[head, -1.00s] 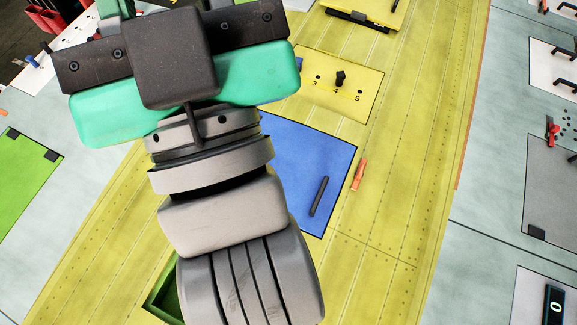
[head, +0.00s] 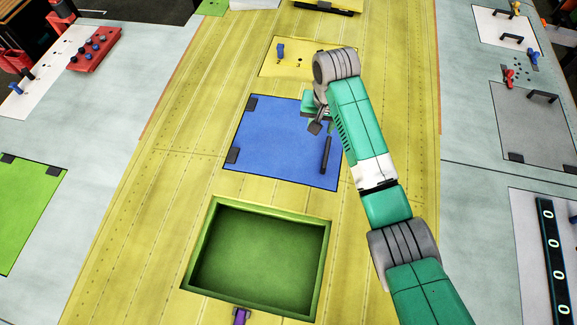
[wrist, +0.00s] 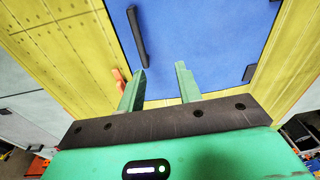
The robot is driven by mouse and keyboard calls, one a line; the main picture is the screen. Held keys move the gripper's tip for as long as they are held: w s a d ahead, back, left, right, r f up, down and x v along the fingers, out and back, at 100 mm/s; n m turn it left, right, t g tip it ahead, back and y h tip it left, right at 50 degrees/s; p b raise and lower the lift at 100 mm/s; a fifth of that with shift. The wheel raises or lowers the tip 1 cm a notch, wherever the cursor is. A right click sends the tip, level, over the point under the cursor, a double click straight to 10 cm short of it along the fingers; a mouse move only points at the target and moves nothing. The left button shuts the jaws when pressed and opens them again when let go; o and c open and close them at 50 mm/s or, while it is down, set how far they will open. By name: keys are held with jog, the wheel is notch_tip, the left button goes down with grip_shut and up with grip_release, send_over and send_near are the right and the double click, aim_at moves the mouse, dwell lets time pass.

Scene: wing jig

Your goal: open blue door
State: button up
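The blue door (head: 275,145) lies flat and closed in the yellow wing panel. Its black bar handle (head: 326,155) is near the right edge, and dark hinges (head: 233,155) are on the left side. My gripper (head: 316,118) is over the door's upper right part, partly hidden by my arm. In the wrist view, my gripper (wrist: 160,80) is open and empty, its two green fingers apart. The handle (wrist: 137,38) shows beyond the left finger, with a gap in the picture; the blue door (wrist: 205,45) fills the space ahead.
An orange piece (wrist: 118,78) lies beside the door, near the left finger. An open green bin (head: 260,250) is below the door. A yellow panel (head: 285,60) with a blue knob is above. A grey door (head: 540,120) stands to the right.

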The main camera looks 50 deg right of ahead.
aim_at(327, 151)
jog(key=s, duration=0.1)
jog(key=s+f, duration=0.1)
jog(key=s+g, duration=0.1)
jog(key=shift+d+f+m+y, duration=0.2)
jog(key=shift+f+m+y, duration=0.1)
jog(key=shift+f, duration=0.15)
notch_tip(327, 151, down, 8)
jog(key=shift+d+r+p, duration=0.15)
jog(key=shift+r+p, duration=0.05)
jog(key=shift+p, duration=0.1)
grip_shut()
